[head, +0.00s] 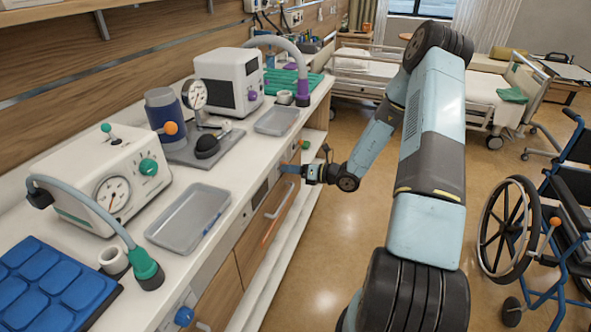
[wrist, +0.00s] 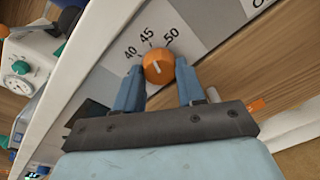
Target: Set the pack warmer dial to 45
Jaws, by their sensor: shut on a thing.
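The pack warmer dial is an orange round knob (wrist: 158,67) on a pale panel in the wrist view. My gripper (wrist: 159,72) is shut on the knob, one blue finger on each side. In the head view my gripper (head: 290,169) reaches the counter's front face, and the dial there is not clearly visible.
The counter (head: 222,178) above holds a gauge unit (head: 95,185), two grey trays (head: 186,222), a white box device (head: 228,80) and a blue pad (head: 45,290). A wheelchair (head: 545,230) stands at right and beds at the back. The floor between is clear.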

